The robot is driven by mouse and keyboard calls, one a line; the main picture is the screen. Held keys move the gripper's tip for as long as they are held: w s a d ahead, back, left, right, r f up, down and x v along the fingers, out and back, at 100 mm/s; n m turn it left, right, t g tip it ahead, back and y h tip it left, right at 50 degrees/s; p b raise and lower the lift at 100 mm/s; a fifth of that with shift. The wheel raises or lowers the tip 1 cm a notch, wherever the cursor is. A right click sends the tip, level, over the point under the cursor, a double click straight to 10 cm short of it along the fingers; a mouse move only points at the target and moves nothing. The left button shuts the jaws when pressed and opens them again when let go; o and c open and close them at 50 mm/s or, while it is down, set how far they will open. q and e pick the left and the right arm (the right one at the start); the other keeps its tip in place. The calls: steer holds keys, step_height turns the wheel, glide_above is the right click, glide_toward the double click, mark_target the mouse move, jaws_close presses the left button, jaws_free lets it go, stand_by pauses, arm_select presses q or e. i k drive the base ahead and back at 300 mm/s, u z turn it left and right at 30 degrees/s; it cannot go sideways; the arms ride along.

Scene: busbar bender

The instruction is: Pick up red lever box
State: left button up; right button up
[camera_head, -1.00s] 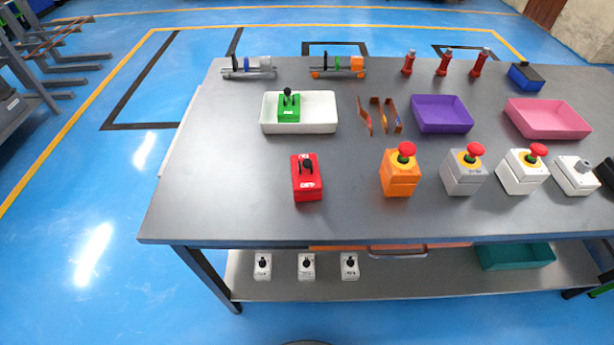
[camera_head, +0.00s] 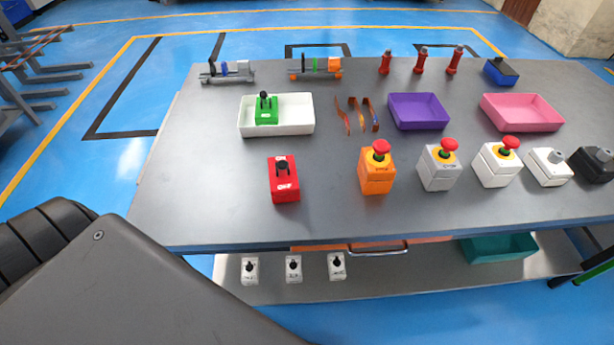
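The red lever box (camera_head: 284,180) stands upright on the grey table (camera_head: 215,205), left of the middle and near the front edge. It has a black lever on top and a white label. Nothing touches it. A dark grey part of my own arm fills the lower left of the view, in front of the table's left front corner. Neither of my grippers shows in the view.
Behind the red box is a white tray (camera_head: 290,129) holding a green lever box (camera_head: 266,112). An orange emergency-stop box (camera_head: 376,172) stands to its right, then several similar boxes. White lever boxes (camera_head: 293,268) stand on the lower shelf. The tabletop left of the red box is clear.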

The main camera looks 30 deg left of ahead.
mark_target(284, 184)
steer(key=u, duration=0.05)
steer(key=k, duration=0.9)
steer(key=u, duration=1.7)
